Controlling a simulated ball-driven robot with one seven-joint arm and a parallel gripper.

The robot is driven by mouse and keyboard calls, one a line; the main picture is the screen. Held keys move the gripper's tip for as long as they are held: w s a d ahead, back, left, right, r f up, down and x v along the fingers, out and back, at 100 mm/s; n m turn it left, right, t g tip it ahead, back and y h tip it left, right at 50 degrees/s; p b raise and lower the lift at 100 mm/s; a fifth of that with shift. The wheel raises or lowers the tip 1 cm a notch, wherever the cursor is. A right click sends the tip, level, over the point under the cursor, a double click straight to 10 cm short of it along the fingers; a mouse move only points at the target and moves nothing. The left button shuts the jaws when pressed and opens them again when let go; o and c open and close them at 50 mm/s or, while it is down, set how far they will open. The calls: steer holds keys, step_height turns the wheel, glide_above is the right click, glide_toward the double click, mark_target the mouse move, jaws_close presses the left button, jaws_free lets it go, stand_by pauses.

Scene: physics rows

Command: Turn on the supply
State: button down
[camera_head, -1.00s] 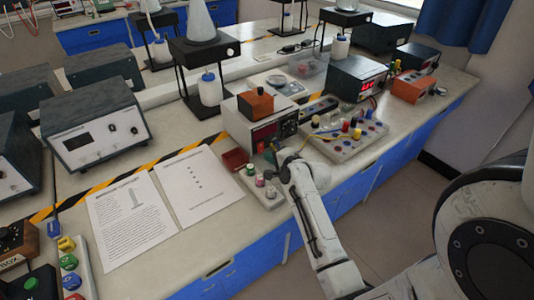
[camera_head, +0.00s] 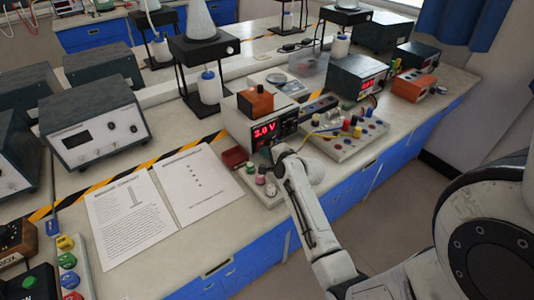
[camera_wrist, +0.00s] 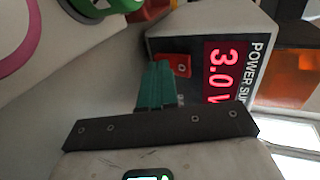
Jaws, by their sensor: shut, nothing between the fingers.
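The power supply (camera_head: 250,109) is a white box with a dark front, standing on the bench in the middle of the head view. Its red display (camera_head: 264,132) is lit and reads 3.0 V. In the wrist view the lit display (camera_wrist: 219,72) stands beside a red switch (camera_wrist: 181,65) on the front panel. My gripper (camera_wrist: 157,70) is shut and empty, its green fingertips at the red switch; I cannot tell if they touch it.
An orange block (camera_head: 257,100) sits on top of the supply. A board with coloured knobs (camera_head: 346,136) lies to its right, and a small board with round terminals (camera_head: 262,184) lies in front. Two printed sheets (camera_head: 137,216) lie to the left.

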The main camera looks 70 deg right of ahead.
steer(key=shift+r, duration=0.2)
steer(key=shift+r+p, duration=0.7)
steer(key=shift+p, duration=0.2)
